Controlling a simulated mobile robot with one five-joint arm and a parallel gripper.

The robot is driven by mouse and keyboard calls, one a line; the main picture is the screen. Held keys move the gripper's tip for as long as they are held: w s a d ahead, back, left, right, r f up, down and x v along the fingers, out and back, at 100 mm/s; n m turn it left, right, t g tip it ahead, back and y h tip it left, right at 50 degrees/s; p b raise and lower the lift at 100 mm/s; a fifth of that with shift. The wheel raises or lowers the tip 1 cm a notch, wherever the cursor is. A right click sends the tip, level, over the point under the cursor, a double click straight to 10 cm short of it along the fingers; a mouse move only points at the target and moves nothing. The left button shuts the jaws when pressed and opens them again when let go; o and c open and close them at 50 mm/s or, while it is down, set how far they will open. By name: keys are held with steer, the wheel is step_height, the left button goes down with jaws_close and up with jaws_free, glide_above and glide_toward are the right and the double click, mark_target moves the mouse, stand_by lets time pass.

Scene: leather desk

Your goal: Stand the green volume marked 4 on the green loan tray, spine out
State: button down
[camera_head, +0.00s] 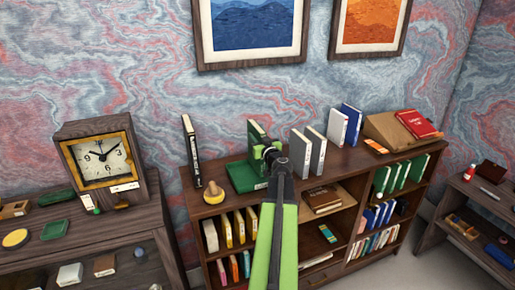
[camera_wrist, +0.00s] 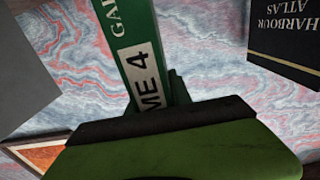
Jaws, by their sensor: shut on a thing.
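The green volume marked 4 (camera_head: 255,133) is upright in my gripper (camera_head: 271,153), above the top of the bookcase. Its green spine with a white label ending "ME 4" shows close up in the wrist view (camera_wrist: 133,42), toward the camera. My gripper is shut on the volume; its dark jaw edge (camera_wrist: 165,118) crosses the spine in the wrist view. The green loan tray (camera_head: 238,179) lies on the bookcase top, just below and left of my gripper. The volume's lower end is hidden by my gripper, so I cannot tell whether it touches the tray.
A black book, "Harbour Atlas" (camera_wrist: 287,38), stands left of the tray (camera_head: 190,150). Grey-white books (camera_head: 308,152) stand close on the right, with blue ones (camera_head: 350,125) beyond. A wooden knob-like object (camera_head: 213,193) sits at the front left. A red book (camera_head: 415,123) rests on a stand.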

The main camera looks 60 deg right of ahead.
step_height(320, 180, down, 4)
steer(key=b, duration=0.2)
steer(key=shift+r+b, duration=0.2)
steer(key=shift+b, duration=0.1)
steer(key=c, duration=1.2)
jaws_free()
steer(key=shift+o, duration=0.2)
